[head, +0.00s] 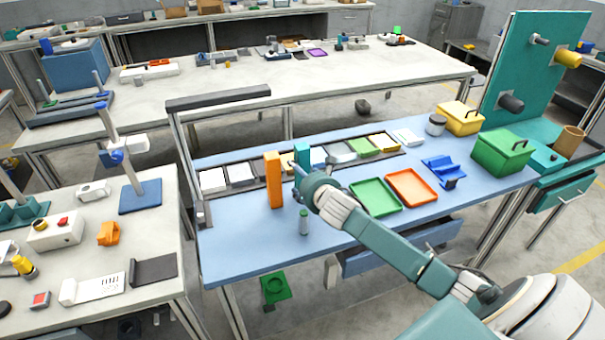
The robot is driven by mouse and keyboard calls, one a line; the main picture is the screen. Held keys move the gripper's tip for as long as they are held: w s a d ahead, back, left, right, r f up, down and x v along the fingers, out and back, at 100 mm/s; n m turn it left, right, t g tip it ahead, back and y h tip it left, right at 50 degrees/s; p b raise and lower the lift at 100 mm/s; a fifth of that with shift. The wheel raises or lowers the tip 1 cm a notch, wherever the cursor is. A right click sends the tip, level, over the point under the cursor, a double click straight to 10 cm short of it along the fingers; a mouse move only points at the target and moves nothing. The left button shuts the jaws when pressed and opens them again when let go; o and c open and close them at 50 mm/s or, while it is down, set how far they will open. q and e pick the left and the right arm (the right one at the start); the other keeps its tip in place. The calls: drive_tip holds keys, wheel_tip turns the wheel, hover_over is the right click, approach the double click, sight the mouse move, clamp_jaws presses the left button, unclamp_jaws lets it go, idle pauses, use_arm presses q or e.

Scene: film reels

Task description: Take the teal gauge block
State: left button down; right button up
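The teal gauge block (302,152) stands upright on the blue-topped bench, just behind my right gripper, its lower part hidden by that gripper. My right arm comes in from the lower right, and its gripper (297,182) is at the block in the picture. The fingers are small and mostly hidden by the wrist, so I cannot tell whether they touch the block or how far apart they are. My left gripper is not in view.
A tall orange block (273,181) stands close at the gripper's left. A small green-capped bottle (304,222) stands in front. A row of small bins runs behind. A green tray (374,197) and an orange tray (411,187) lie to the right.

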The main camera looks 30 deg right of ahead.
drive_tip(key=shift+x, duration=1.2)
drive_tip(key=shift+s, duration=0.1)
drive_tip(key=shift+c, duration=1)
drive_tip(key=c, duration=1.2)
drive_tip(key=shift+r, duration=0.1)
